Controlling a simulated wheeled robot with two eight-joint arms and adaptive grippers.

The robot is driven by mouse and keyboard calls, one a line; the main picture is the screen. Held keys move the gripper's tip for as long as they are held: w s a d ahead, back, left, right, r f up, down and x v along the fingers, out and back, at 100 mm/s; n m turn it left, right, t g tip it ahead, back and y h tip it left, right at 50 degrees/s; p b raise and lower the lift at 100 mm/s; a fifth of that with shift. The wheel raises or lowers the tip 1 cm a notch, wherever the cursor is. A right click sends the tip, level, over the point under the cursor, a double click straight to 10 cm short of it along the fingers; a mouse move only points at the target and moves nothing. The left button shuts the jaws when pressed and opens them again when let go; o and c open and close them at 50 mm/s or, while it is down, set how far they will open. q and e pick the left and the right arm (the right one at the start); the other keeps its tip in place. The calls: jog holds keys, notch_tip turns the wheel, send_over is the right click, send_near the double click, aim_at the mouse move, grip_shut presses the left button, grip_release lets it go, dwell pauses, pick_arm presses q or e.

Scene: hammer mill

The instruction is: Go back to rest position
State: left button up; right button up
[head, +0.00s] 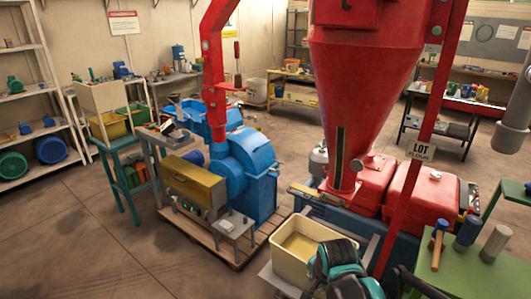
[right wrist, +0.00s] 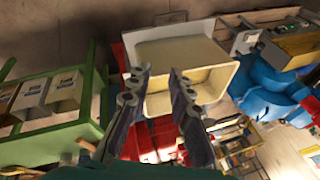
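My right gripper (right wrist: 158,76) shows in the right wrist view with its two fingers spread apart and nothing between them. Beyond the fingertips is a cream bin (right wrist: 213,86), which looks empty there. In the head view the same bin (head: 287,262) stands at the bottom centre, with a little tan colour on its floor. My teal and black right arm shows at the bottom edge of the head view, just in front of the bin's right side. The right fingertips cannot be made out there. My left gripper is in neither view.
A red hopper machine (head: 362,60) rises behind the bin. A blue mill (head: 246,170) stands left of it. A green table (head: 468,270) with a hammer (head: 437,240) and cylinders is at the right. Open floor (head: 70,245) lies at the left.

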jog(key=s+d+r+n+t, duration=0.2)
jog(key=s+d+n, duration=0.1)
jog(key=s+n, duration=0.7)
jog(key=s, duration=0.3)
jog(key=shift+d+n+t, duration=0.25)
jog(key=shift+n+t, duration=0.05)
jog(key=shift+n, duration=0.1)
